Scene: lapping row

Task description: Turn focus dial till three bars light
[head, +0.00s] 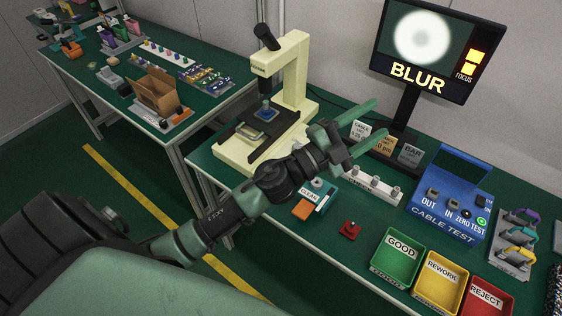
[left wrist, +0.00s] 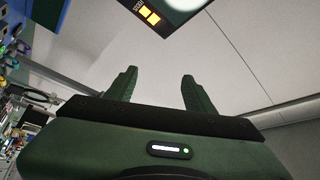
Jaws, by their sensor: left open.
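The cream microscope (head: 294,75) stands on the green bench with its black tube over a dark stage (head: 262,128). I cannot make out its focus dial; my left arm passes in front of the base's right side. The monitor (head: 425,45) shows a blurred white disc and the word BLUR. Its focus indicator (head: 473,62) has yellow blocks and a red-edged one; two yellow bars show in the left wrist view (left wrist: 149,15). My left gripper (head: 380,120) is open and empty, right of the microscope and below the monitor. My right gripper is out of view.
Small label cards (head: 384,143) stand behind the gripper. A blue cable tester (head: 447,205) and green, yellow and red bins (head: 397,263) are to the right. A CLEAN box (head: 318,194) and red piece (head: 350,230) lie in front. Another bench (head: 215,70) is at left.

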